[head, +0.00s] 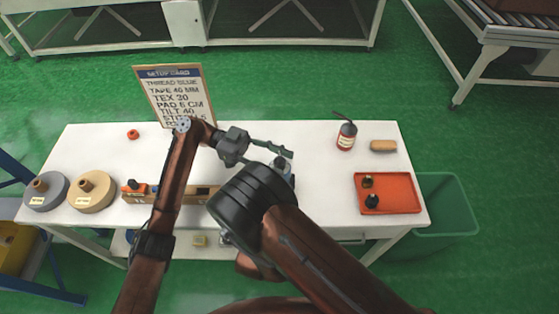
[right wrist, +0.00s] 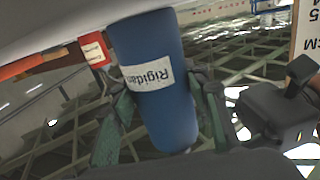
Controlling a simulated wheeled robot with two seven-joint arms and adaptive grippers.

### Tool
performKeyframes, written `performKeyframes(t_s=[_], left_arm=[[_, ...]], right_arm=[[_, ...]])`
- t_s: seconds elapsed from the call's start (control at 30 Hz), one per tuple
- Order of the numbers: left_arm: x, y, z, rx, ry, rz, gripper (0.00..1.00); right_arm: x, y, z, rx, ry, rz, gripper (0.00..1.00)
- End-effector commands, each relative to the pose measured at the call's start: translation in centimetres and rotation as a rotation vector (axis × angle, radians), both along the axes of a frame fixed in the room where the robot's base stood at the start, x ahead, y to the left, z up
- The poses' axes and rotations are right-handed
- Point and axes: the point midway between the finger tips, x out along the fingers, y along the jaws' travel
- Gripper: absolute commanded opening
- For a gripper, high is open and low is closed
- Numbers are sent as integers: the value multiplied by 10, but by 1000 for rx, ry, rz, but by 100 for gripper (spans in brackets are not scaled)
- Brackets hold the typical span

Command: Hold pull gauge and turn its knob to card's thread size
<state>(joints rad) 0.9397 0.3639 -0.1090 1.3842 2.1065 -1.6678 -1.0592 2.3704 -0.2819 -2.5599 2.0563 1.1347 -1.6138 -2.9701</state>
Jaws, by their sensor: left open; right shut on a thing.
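The setup card (head: 175,95) stands upright at the back of the white table; its thread-size line seems to read TEX 20, in small print. A blue cylinder with a white "Rigidan…" label, which I take to be the pull gauge (right wrist: 165,112), sits between the fingers of my right gripper (right wrist: 160,82). In the head view my right wrist covers most of it, and its knob and scale are not visible. My left gripper (head: 283,156) is open, with its fingers close above the gauge; its dark body (right wrist: 275,112) also shows in the right wrist view.
A small red extinguisher-like bottle (head: 347,135) and a tan block (head: 383,146) are at the back right. An orange tray (head: 400,190) holds two small dark items. Grey (head: 46,204) and tan (head: 103,196) rolls stand at the left, beside a wooden holder (head: 204,190). A red ring (head: 133,134) lies near the card.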

Motion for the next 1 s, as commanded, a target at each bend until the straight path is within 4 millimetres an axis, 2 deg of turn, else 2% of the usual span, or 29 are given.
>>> performKeyframes(t_s=[0.3,0.9,1.0], left_arm=[[-1,-3,0,0,0,1,41],[-1,-2,1,0,-1,0,1],[-1,-2,1,0,-1,0,0]], right_arm=[[1,0,2,0,-4,0,0],[1,-1,2,0,-4,-2,0],[1,-1,2,0,-4,-3,0]])
